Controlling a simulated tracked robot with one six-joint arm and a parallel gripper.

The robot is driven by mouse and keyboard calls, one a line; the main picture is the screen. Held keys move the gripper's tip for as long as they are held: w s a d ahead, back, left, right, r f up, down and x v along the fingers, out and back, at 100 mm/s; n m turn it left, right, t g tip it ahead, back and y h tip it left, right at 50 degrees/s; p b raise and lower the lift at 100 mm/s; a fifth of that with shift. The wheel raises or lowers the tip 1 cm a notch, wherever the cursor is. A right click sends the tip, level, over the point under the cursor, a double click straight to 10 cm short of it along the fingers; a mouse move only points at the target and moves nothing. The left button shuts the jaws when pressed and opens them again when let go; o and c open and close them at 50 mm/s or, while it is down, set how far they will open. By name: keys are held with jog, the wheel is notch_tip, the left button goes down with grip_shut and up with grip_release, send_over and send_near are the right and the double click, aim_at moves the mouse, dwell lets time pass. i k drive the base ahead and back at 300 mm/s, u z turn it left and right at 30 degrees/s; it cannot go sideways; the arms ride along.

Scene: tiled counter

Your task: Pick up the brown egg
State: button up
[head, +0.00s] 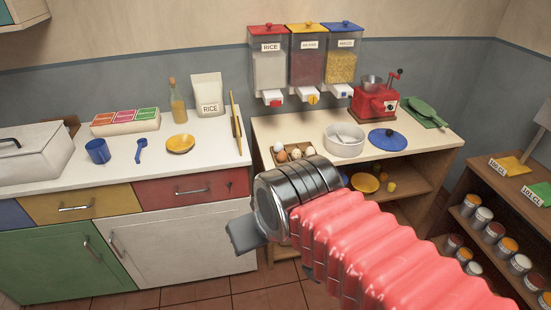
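A brown egg (281,156) sits in a small brown egg holder (291,145) at the front left of the wooden counter. Paler eggs (296,154) sit beside it in the same holder. My gripper (246,233) is in front of and below the counter edge in the picture, apart from the eggs. Only a grey finger part shows beyond the silver wrist; the rest is hidden, so I cannot tell how far it is open or whether anything is in it.
A white pot (344,141) and a blue lid (388,139) stand right of the eggs. Dispensers (306,68) hang above. A red grinder (374,102) stands at the back.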

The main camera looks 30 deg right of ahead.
aim_at(281, 156)
jog(key=z, duration=0.05)
jog(key=i, duration=0.95)
jog(key=u, duration=0.05)
